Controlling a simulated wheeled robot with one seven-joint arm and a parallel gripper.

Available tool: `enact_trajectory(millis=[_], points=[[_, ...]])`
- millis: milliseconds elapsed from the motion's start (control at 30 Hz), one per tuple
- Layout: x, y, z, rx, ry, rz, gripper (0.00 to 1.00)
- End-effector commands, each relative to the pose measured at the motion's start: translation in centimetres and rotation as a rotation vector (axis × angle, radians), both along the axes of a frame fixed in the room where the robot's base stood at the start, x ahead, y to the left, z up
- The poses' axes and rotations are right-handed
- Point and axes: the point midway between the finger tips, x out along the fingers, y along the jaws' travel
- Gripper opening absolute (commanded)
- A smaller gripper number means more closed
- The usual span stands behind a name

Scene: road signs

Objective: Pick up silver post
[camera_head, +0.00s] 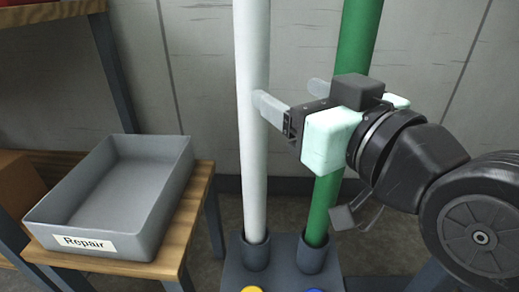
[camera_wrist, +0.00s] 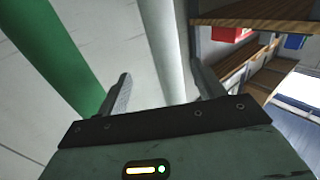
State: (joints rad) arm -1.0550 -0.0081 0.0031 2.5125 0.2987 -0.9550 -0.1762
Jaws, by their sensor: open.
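The silver post (camera_head: 252,150) stands upright in a dark holder (camera_head: 257,252) at the middle of the head view. It also shows in the wrist view (camera_wrist: 163,40), running down between my two fingers. My gripper (camera_head: 285,91) reaches in from the right at mid-height of the post, with its fingers apart. The near finger overlaps the right edge of the post in the head view. In the wrist view my gripper (camera_wrist: 163,82) has one finger on each side of the post. I cannot tell whether either finger touches it.
A green post (camera_head: 355,45) stands upright just right of the silver one, partly hidden by my gripper. A grey bin (camera_head: 110,195) labelled "Repair" sits on a wooden table (camera_head: 195,210) at the left. In the wrist view, wooden shelves (camera_wrist: 240,17) stand at the right.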

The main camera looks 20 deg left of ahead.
Motion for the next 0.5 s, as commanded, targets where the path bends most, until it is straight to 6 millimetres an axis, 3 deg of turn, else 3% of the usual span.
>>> enact_trajectory(millis=[500], points=[[0.80,0.95,0.52,-0.005,0.002,0.005,0.68]])
